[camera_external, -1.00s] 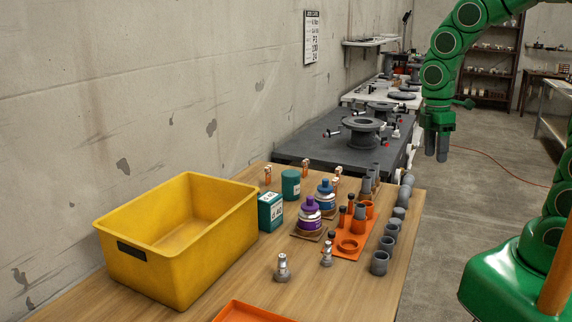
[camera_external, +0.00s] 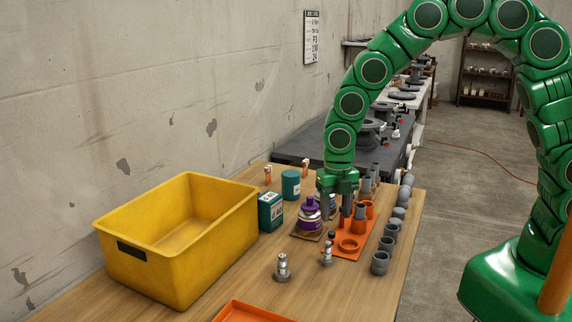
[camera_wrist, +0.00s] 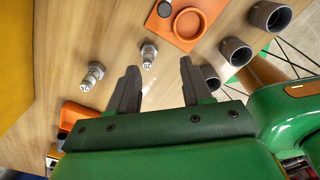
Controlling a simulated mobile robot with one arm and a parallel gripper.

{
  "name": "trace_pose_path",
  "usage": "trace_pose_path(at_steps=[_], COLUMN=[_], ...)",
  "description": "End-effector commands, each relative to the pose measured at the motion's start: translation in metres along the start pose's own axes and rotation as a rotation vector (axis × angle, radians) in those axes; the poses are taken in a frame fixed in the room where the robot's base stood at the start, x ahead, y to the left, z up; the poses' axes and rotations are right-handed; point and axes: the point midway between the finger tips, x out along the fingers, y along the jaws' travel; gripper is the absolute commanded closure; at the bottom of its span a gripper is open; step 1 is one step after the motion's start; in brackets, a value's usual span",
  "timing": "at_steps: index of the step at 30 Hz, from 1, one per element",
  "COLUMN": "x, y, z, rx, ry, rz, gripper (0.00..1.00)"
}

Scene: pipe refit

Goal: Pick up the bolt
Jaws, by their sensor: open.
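Two silver bolts with white numbered tops stand upright on the wooden table. The nearer bolt (camera_external: 283,268) shows at the left in the wrist view (camera_wrist: 91,77). The other bolt (camera_external: 327,255) stands by the orange mat's near corner and shows in the wrist view (camera_wrist: 148,56) between and beyond my fingertips. My gripper (camera_external: 336,215) is open and empty, pointing down over the bottles and the orange mat, farther back than both bolts. Its two grey fingers show apart in the wrist view (camera_wrist: 160,70). It partly hides a blue bottle and items behind it.
A yellow bin (camera_external: 128,270) stands at the left. A purple bottle (camera_external: 309,214) and a teal box (camera_external: 270,211) stand near my gripper. The orange mat (camera_external: 345,253) holds a ring and fittings; grey pipe pieces (camera_external: 380,263) line its right. An orange tray (camera_external: 250,312) lies in front.

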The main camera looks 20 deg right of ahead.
Motion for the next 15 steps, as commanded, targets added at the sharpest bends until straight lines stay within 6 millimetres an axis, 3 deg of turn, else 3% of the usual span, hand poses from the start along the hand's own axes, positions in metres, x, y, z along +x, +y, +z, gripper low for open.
trace_pose_path(at_steps=[5,15], x=[0.013,0.037], y=[0.017,0.019], z=[-0.008,-0.009], rx=[-0.103,-0.115], ry=[-0.001,-0.004], rz=[0.001,0.003], gripper=[0.51,0.51])
